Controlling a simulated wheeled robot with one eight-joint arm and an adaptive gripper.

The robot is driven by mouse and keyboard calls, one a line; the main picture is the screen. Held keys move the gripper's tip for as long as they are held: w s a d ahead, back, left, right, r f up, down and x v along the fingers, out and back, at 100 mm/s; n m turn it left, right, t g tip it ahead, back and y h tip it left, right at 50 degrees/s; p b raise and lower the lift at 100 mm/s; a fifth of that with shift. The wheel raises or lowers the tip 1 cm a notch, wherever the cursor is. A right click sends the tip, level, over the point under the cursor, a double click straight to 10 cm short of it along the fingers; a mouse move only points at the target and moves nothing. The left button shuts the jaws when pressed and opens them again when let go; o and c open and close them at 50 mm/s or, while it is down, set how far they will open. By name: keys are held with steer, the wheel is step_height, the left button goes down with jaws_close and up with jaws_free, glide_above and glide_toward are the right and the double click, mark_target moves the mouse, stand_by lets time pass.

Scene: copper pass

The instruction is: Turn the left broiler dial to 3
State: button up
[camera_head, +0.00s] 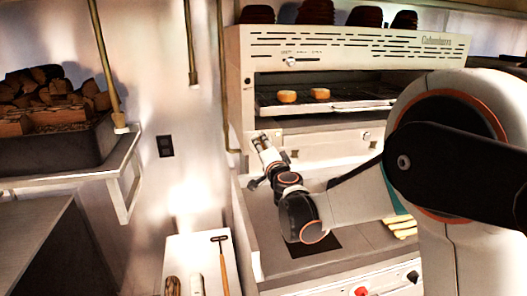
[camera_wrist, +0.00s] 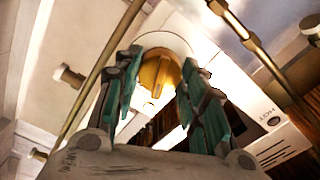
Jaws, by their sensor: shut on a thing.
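The broiler (camera_head: 345,44) is a cream unit with a slotted top front and an open rack. My gripper (camera_head: 262,142) reaches its lower front panel at the left end and hides the left dial in the head view. In the wrist view, the brass-coloured round dial (camera_wrist: 158,76) with a raised ridge sits between the teal-padded fingers of my gripper (camera_wrist: 160,68). The fingers are shut on it. A pale round plate surrounds the dial. No scale numbers are legible, so I cannot tell the dial's setting.
Two buns (camera_head: 287,97) lie on the broiler rack. A flat counter (camera_head: 300,250) with a dark square lies below. A brass pipe (camera_head: 222,75) runs vertically just left of the broiler. A narrow side table (camera_head: 211,254) holds a wooden-handled tool (camera_head: 222,262). Firewood (camera_head: 50,98) fills a bin at left.

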steer(key=m+b, duration=0.1)
steer(key=m, duration=0.3)
steer(key=shift+m, duration=0.3)
steer(key=m, duration=0.3)
steer(key=shift+m, duration=0.3)
steer(key=m+b, duration=0.1)
steer(key=m, duration=0.3)
steer(key=shift+m, duration=2.2)
steer(key=o, duration=1.1)
steer(key=shift+s, duration=0.1)
steer(key=v, duration=1.2)
